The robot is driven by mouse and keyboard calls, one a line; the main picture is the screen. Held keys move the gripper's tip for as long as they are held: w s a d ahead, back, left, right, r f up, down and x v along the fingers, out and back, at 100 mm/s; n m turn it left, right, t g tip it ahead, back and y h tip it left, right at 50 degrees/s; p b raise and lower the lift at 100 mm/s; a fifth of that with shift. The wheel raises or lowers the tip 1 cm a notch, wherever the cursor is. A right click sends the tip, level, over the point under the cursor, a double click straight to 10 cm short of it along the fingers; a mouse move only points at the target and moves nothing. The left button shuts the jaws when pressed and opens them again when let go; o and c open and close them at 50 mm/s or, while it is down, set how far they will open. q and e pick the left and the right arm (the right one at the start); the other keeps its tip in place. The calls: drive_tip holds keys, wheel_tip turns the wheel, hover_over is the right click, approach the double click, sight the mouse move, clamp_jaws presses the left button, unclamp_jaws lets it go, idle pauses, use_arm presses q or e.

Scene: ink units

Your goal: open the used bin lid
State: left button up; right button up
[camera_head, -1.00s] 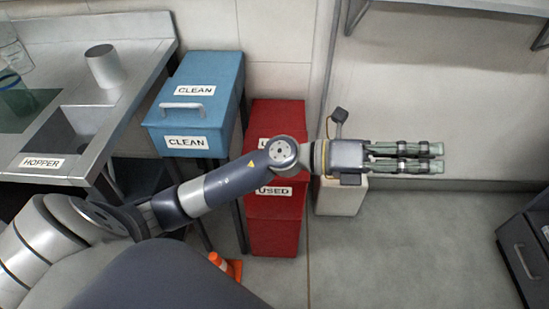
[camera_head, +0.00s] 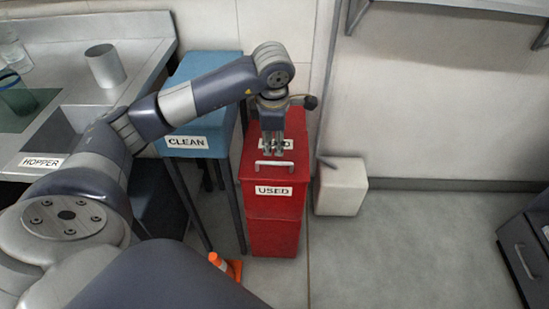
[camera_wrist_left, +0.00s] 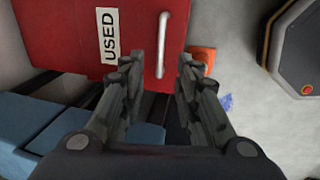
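The red used bin (camera_head: 275,235) stands on the floor, labelled USED, with its lid (camera_head: 305,150) down. A pale bar handle (camera_head: 274,164) is on the lid's near side; the handle also shows in the left wrist view (camera_wrist_left: 162,45). My left gripper (camera_head: 273,152) points down over the lid, right by the handle, and hides part of the upper label. In the left wrist view its fingers (camera_wrist_left: 157,68) are apart, and the handle's lower end shows between the tips. I cannot tell whether they touch it. My right gripper is out of view.
The blue clean bin (camera_head: 200,148) stands close to the left, partly behind my arm. A steel hopper counter (camera_head: 100,95) is farther left.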

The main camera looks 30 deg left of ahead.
sight(274, 164)
use_arm(q)
drive_tip(key=f, duration=0.3)
drive_tip(key=w+f, duration=0.1)
drive_tip(key=f, duration=0.2)
drive_tip(key=a+f, duration=0.1)
drive_tip(key=f, duration=0.2)
drive_tip(key=shift+w+b, duration=0.25)
drive_tip(key=shift+b, duration=0.15)
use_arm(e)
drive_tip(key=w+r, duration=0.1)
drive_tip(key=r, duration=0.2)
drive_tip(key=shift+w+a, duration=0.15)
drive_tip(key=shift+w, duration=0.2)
use_arm(q)
drive_tip(key=shift+r, duration=0.1)
drive_tip(key=shift+d, duration=0.1)
clamp_jaws()
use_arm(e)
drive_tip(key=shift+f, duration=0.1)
